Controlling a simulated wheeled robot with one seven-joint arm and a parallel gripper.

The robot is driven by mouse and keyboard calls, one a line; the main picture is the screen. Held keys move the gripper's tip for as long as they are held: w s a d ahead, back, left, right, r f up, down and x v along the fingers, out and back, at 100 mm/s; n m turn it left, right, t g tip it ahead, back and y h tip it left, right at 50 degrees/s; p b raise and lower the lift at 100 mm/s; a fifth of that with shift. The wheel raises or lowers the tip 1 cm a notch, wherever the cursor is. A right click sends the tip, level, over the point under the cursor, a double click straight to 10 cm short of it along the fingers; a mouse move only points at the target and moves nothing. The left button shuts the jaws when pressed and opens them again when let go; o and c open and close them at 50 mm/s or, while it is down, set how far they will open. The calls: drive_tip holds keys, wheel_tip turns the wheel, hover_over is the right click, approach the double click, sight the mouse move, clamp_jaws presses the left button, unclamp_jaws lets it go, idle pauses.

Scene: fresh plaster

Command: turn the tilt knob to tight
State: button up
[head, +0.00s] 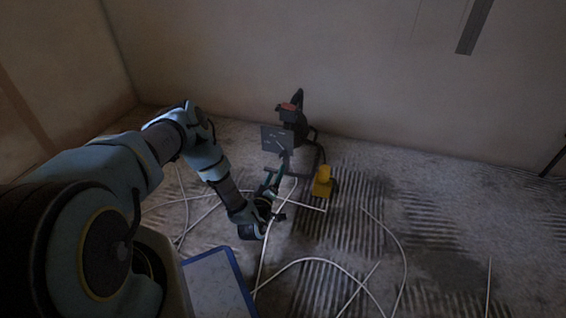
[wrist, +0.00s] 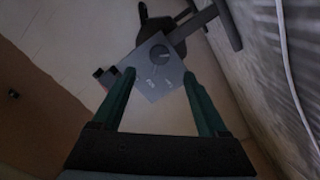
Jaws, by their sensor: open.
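The tilt knob (wrist: 160,54) is a dark round knob on a grey panel (wrist: 150,86) in the wrist view. Pale lettering is on the panel below the knob, too blurred to read. The panel also shows in the head view (head: 272,146), on a dark stand near the wall; the knob cannot be made out clearly there. My gripper (wrist: 159,73) is open, its two green fingers spread left and right of the panel's middle, with the knob in line between the fingertips. The gap in depth to the knob is hard to judge. My gripper shows low before the panel in the head view (head: 274,178).
A black device with a red part (head: 291,107) stands behind the panel. A yellow object (head: 322,181) sits to its right. Pale cables (head: 300,260) snake over the ridged floor. A blue-rimmed panel or tray (head: 237,273) is near my base. Floor at right is mostly open.

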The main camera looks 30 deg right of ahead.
sight(283, 157)
drive_tip(key=b+x, duration=0.3)
drive_tip(key=x, duration=0.7)
drive_tip(key=shift+w+d+r+b, duration=0.1)
drive_tip(key=shift+w+d+b, duration=0.1)
drive_tip(key=shift+b, duration=0.15)
drive_tip(key=shift+c, duration=0.3)
clamp_jaws()
